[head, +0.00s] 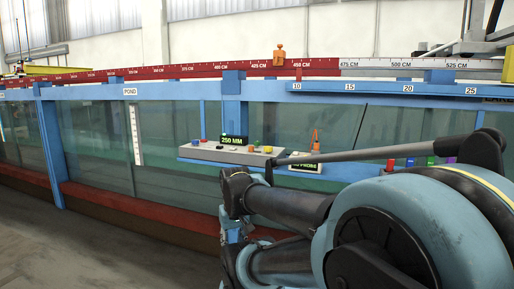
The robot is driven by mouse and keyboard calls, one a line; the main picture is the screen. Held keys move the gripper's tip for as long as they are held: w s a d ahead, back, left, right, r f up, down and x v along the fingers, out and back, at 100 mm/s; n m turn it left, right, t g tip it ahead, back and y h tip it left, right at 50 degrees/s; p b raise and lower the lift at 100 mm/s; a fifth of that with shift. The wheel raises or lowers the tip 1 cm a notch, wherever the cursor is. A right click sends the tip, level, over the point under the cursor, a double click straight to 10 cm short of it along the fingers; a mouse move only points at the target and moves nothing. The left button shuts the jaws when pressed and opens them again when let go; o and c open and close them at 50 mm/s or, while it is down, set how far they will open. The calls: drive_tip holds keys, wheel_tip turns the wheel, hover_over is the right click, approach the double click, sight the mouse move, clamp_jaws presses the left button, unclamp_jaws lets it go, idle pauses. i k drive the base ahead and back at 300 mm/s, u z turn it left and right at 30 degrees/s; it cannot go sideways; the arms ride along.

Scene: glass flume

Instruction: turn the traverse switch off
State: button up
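A grey control panel (222,153) sits on a blue ledge at the front of the glass flume. It carries several small knobs and buttons, among them a red one (204,140), a yellow one (267,149) and a green one (257,142). A black display with green text, 250 MM (233,140), stands at its back. I cannot tell which control is the traverse switch, or its position. My arm crosses the lower right and covers part of the ledge. I can make out no gripper fingers.
An orange upright piece (316,141) and a second, partly hidden display (305,167) stand right of the panel. Small red, green and purple blocks (430,161) sit farther right. A blue beam (180,92) and a red ruler rail (200,71) run above. Floor is clear at lower left.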

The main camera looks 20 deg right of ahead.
sight(268, 149)
drive_tip(key=u, duration=1.25)
drive_tip(key=k, duration=1.05)
drive_tip(key=z, duration=1.45)
drive_tip(key=i, duration=1)
drive_tip(key=u, duration=0.05)
